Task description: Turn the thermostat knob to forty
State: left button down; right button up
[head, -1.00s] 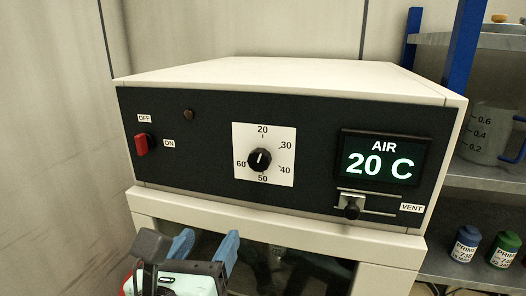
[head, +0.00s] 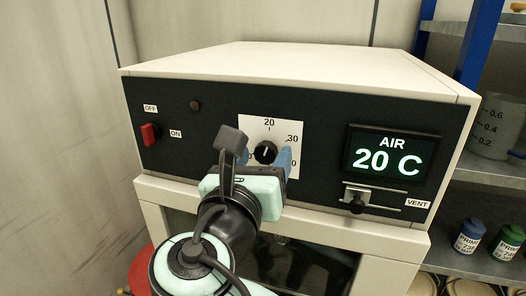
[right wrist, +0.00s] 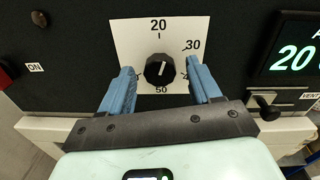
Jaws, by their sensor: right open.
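The thermostat knob (head: 266,153) is a round black knob with a white pointer line on a white dial plate (head: 285,125). The dial has marks for 20, 30 and more, some hidden behind my gripper. In the right wrist view the knob (right wrist: 160,70) shows its white line close to upright, tilted slightly right at the top. My right gripper (head: 268,158) is open in front of the dial. In the right wrist view its blue fingers (right wrist: 161,78) stand on either side of the knob, with gaps and no visible contact. My left gripper is not in view.
The display (head: 388,156) reads AIR 20 C. A red switch (head: 150,134) sits left, between OFF and ON labels. A vent slider (head: 357,200) is below the display. Shelves at right hold a beaker (head: 494,128) and small bottles (head: 468,237).

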jog(key=shift+w+d, duration=0.1)
jog(key=shift+w, duration=0.4)
jog(key=c, duration=1)
jog(key=shift+c, duration=0.2)
